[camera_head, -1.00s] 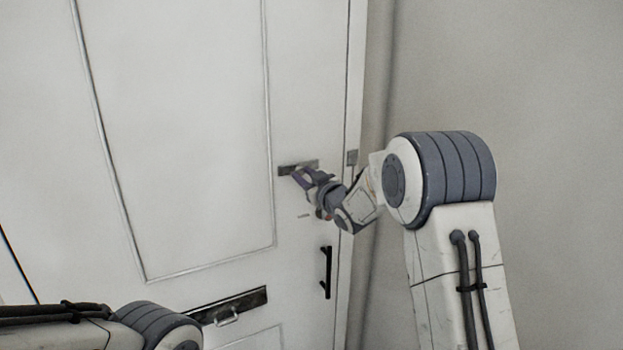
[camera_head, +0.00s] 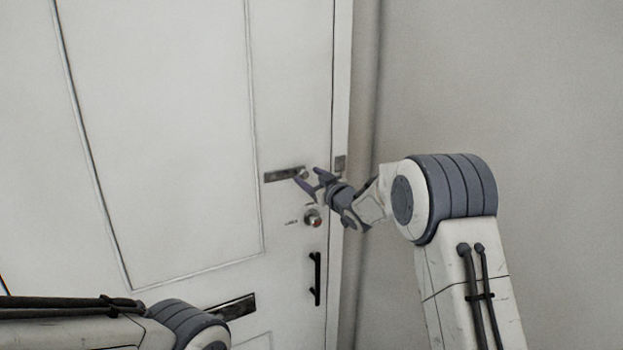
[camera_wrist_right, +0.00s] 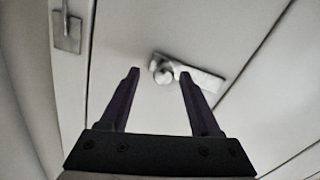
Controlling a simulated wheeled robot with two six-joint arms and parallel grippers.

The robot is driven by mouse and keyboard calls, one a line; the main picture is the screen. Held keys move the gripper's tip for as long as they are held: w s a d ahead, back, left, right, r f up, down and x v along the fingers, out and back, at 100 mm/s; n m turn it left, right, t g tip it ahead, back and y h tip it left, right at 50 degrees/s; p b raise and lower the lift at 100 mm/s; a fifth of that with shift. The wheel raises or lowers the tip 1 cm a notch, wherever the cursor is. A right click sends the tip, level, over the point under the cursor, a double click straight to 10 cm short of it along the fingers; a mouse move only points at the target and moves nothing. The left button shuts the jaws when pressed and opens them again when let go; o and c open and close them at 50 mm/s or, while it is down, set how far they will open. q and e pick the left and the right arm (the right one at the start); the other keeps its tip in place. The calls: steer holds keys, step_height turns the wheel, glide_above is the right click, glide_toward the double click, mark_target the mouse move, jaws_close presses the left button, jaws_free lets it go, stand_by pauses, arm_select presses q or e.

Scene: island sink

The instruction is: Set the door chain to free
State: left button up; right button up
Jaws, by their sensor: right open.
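The door chain's slotted metal track (camera_head: 280,175) lies across the white door near its right edge. A small round knob (camera_wrist_right: 163,75) sits at the track's left end in the right wrist view. The chain's metal plate (camera_head: 340,163) is on the door frame, and it also shows in the right wrist view (camera_wrist_right: 67,30). I cannot make out any chain links. My right gripper (camera_head: 308,177) is open beside the track's frame-side end. In the right wrist view its fingers (camera_wrist_right: 159,73) appear either side of the knob; contact cannot be told. My left gripper is out of view.
A round lock with a red centre (camera_head: 313,218) is below the right gripper. A black pull handle (camera_head: 317,279) is lower down. A dark letter plate (camera_head: 238,306) is partly behind my left arm. The wall (camera_head: 500,80) at right is bare.

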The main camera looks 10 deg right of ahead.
steer(key=shift+s, duration=0.1)
steer(key=shift+s+d+f+b, duration=0.1)
steer(key=shift+s+d+b, duration=0.05)
steer(key=shift+s+b, duration=0.15)
steer(key=b+v, duration=0.4)
steer(key=v, duration=0.5)
steer(key=shift+s, duration=0.25)
